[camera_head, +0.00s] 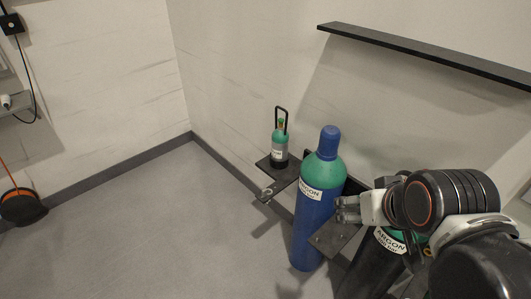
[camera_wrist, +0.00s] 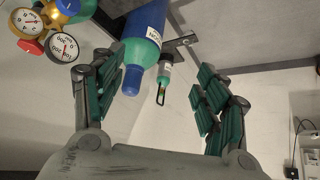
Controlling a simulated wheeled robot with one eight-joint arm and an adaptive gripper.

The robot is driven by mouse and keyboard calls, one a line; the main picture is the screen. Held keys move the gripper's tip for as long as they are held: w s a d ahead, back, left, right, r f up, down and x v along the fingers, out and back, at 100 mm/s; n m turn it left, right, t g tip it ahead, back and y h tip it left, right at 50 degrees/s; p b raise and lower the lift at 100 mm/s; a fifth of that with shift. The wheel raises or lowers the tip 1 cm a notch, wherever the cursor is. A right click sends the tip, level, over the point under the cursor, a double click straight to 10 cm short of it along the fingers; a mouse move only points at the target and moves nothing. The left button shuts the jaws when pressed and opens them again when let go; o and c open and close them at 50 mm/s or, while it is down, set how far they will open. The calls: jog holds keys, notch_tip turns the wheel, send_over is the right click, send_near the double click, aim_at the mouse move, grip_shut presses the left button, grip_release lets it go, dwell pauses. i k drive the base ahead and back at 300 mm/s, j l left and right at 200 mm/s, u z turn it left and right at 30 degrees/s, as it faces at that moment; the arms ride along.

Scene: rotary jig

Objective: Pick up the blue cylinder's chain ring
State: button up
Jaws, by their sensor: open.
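The blue cylinder (camera_head: 305,237) stands upright, with a green shoulder, a blue cap and an ARGON label. In the wrist view its blue cap end (camera_wrist: 140,62) shows between my fingers, nearer the left one. A small metallic piece (camera_head: 266,194) sits at the front end of a dark bracket left of the cylinder; I cannot tell whether it is the chain ring. No chain can be made out clearly. My gripper (camera_head: 347,209) is just right of the blue cylinder in the picture. In the wrist view my gripper (camera_wrist: 165,88) is open, with nothing between its pads.
A small green bottle (camera_head: 279,150) with a black handle stands on the dark bracket (camera_head: 288,175). A dark ARGON cylinder (camera_head: 371,265) stands below my arm. Gauges (camera_wrist: 62,46) show at the wrist view's upper left.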

aim_at(264, 191)
jog(key=j+z, duration=0.15)
jog(key=j, duration=0.3)
jog(key=k+j+z, duration=0.15)
jog(key=j, duration=0.3)
jog(key=j+z, duration=0.1)
jog(key=j, duration=0.4)
jog(key=k+j+z, duration=0.15)
jog(key=j, duration=0.25)
jog(key=j+z, duration=0.15)
jog(key=j, duration=0.3)
jog(key=k+j+z, duration=0.15)
jog(key=j, duration=0.25)
jog(key=k+j+z, duration=0.1)
jog(key=j, duration=0.3)
jog(key=k, duration=0.1)
